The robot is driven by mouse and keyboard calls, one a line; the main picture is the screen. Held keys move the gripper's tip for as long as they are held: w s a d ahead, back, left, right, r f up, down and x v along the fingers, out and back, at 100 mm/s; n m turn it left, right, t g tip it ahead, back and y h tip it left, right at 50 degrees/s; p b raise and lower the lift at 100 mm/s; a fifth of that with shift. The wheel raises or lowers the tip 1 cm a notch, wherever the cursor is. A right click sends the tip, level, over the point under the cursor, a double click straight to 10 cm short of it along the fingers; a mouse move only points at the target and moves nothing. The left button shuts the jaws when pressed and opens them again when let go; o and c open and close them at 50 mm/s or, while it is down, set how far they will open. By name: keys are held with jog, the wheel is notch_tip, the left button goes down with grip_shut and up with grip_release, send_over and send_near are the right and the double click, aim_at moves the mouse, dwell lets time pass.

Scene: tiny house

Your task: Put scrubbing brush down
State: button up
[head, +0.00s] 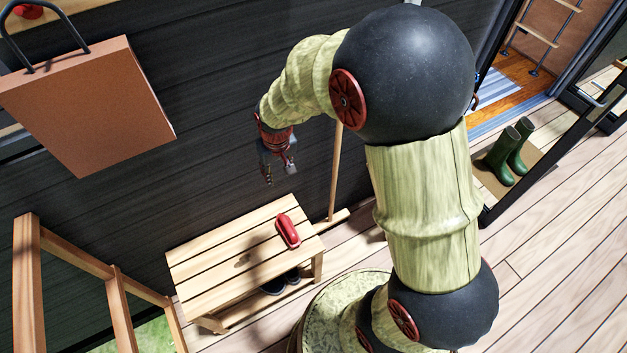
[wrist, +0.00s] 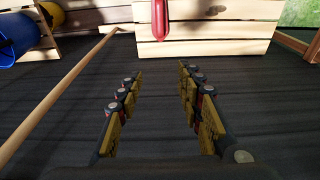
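The scrubbing brush (head: 287,230) is a red oblong thing lying on the right part of a slatted wooden bench (head: 205,262). It also shows as a red shape (wrist: 159,18) at the top middle of the wrist view, on the bench slats (wrist: 225,12). My gripper (head: 279,171) is above the bench, close to the dark wall, apart from the brush. In the wrist view its two fingers (wrist: 160,75) are spread with nothing between them.
A long wooden pole (head: 335,170) stands upright just right of the bench, near my gripper. Dark shoes (head: 280,283) sit under the bench. A brown bag (head: 90,105) is at upper left. Green boots (head: 508,152) stand at right. Floor between is clear.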

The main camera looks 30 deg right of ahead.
jog(key=s+r+t, duration=0.1)
jog(key=s+r, duration=0.4)
jog(key=r, duration=0.3)
jog(key=s+r+t, duration=0.1)
jog(key=s+r, duration=0.3)
jog(key=r, duration=0.5)
jog(key=s+r+t, duration=0.1)
jog(key=s+r, duration=0.5)
jog(key=s, duration=0.6)
jog(key=shift+s+r+t, duration=0.2)
jog(key=shift+s+t, duration=0.1)
jog(key=shift+s, duration=0.1)
